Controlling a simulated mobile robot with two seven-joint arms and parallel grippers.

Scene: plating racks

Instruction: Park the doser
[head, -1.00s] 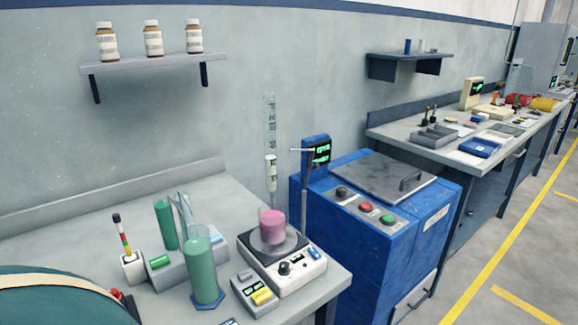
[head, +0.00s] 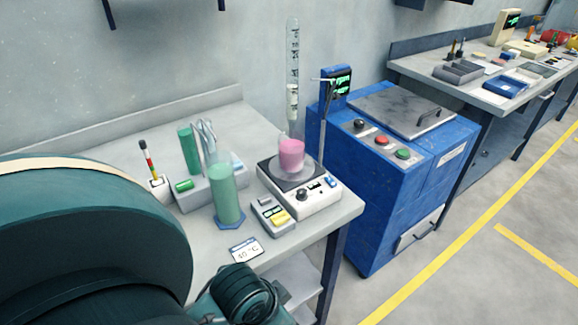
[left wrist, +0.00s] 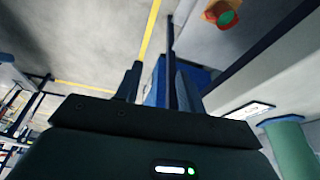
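No part is marked as the doser. A clear graduated tube (head: 292,60) with a white lower section stands upright above a beaker of pink liquid (head: 291,154). The beaker sits on a white stirrer (head: 300,200) with a dark top plate. A thin stand rod is beside it. A small digital unit with a yellow key (head: 273,216) lies in front of the stirrer. My left gripper (left wrist: 158,78) shows two parted fingers with nothing visible between them. Its fingertips do not show in the head view. My right gripper is not in view.
A green-filled cylinder (head: 228,195) and a grey rack (head: 205,192) stand left of the stirrer. A white holder (head: 160,188) carries a banded pen. A 40 °C card (head: 246,250) lies near the table's front edge. A blue cabinet (head: 375,175) stands right of the table.

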